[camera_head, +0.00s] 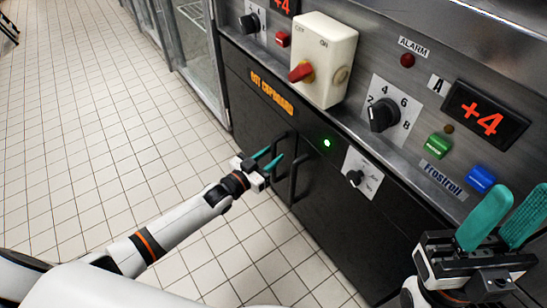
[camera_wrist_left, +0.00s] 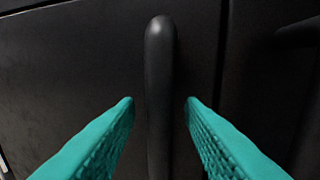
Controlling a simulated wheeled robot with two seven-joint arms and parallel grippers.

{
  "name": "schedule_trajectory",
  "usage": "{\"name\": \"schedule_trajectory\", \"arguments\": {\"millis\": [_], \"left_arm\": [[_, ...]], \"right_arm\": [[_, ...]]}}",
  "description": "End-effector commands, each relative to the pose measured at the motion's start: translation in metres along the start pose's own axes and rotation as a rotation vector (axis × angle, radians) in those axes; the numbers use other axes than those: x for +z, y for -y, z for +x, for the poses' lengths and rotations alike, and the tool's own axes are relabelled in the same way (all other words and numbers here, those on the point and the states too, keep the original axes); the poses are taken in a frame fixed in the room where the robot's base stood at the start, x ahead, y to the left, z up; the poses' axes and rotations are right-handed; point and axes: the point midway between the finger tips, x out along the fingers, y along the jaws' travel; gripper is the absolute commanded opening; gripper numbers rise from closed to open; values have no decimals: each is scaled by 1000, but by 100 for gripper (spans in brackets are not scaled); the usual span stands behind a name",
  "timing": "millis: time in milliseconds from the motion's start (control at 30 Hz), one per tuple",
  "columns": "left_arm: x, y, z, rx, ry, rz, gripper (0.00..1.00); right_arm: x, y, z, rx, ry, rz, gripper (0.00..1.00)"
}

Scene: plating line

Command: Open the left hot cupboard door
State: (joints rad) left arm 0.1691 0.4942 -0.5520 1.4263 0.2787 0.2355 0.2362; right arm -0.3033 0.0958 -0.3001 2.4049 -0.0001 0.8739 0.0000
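The hot cupboard has a black left door (camera_head: 245,112) below the orange "HOT CUPBOARD" lettering, and it looks closed. Its dark upright bar handle (camera_wrist_left: 160,70) stands in the middle of the left wrist view. My left gripper (camera_head: 274,158) is at this handle. Its teal fingers are open, one on each side of the bar, with gaps visible on both sides. The right door's handle (camera_head: 296,176) is close by and also shows at the right edge of the left wrist view (camera_wrist_left: 298,36). My right gripper (camera_head: 508,218) is open and empty at the lower right.
The steel control panel above carries a white switch box (camera_head: 325,58) with a red knob, a black dial (camera_head: 383,115), a green button (camera_head: 437,146) and a blue button (camera_head: 480,179). A green light (camera_head: 327,142) glows on the cupboard front. The tiled floor (camera_head: 90,120) at left is clear.

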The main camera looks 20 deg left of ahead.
Motion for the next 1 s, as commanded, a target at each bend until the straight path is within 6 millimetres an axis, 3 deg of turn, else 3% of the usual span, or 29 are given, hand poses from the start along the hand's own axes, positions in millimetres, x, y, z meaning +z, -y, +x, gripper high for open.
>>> {"name": "schedule_trajectory", "arguments": {"millis": [133,433,467,667,1000], "left_arm": [[0,0,12,0,0,0,36],[0,0,14,1,-1,0,36],[0,0,14,0,-1,0,34],[0,0,14,0,-1,0,1],[0,-1,10,-5,-2,1,0]], "right_arm": [[-1,0,2,6,15,-2,36],[-2,0,3,7,16,-2,36],[-2,0,3,7,17,-2,36],[-2,0,3,8,17,-2,36],[-1,0,4,8,18,-2,36]]}}
